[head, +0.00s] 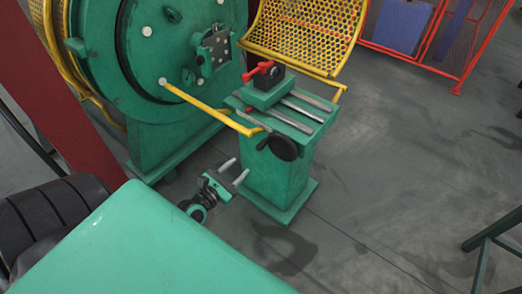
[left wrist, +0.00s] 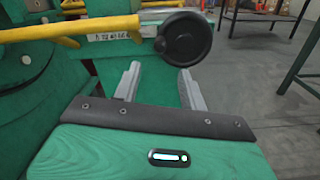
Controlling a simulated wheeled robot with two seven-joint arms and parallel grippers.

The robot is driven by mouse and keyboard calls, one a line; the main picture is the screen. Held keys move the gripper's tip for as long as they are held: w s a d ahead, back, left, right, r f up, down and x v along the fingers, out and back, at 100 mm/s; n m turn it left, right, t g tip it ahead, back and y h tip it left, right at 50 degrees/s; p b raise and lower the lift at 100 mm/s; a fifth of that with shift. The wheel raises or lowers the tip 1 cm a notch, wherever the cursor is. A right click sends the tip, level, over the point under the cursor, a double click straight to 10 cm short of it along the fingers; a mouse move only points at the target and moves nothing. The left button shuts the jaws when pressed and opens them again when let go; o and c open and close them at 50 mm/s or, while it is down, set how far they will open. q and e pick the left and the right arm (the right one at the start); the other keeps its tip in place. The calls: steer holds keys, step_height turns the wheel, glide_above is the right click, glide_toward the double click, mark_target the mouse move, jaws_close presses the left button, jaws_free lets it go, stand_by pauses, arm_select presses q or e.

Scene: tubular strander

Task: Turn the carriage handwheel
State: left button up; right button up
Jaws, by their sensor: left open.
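The carriage handwheel (head: 283,147) is a small black disc on the front side of the green carriage stand (head: 276,183). A dark handle with a knob sticks out to its left. In the left wrist view the handwheel (left wrist: 185,39) is ahead of and above the fingers, right of centre. My left gripper (head: 235,170) is open and empty, left of the stand and a little below the wheel, apart from it. Its two fingers (left wrist: 160,88) point toward the stand in the left wrist view. My right gripper is not in view.
A yellow bar (head: 210,108) runs from the green drum (head: 165,60) to the stand, close above my left gripper. A red lever (head: 258,71) tops the carriage. A yellow mesh guard (head: 305,35) stands behind. Grey floor (head: 400,170) is open to the right.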

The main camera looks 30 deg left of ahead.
mark_target(257, 149)
arm_select(q)
steer(key=w, duration=0.8)
steer(key=w+d, duration=0.1)
steer(key=w, duration=0.3)
steer(key=shift+s, duration=0.1)
jaws_close()
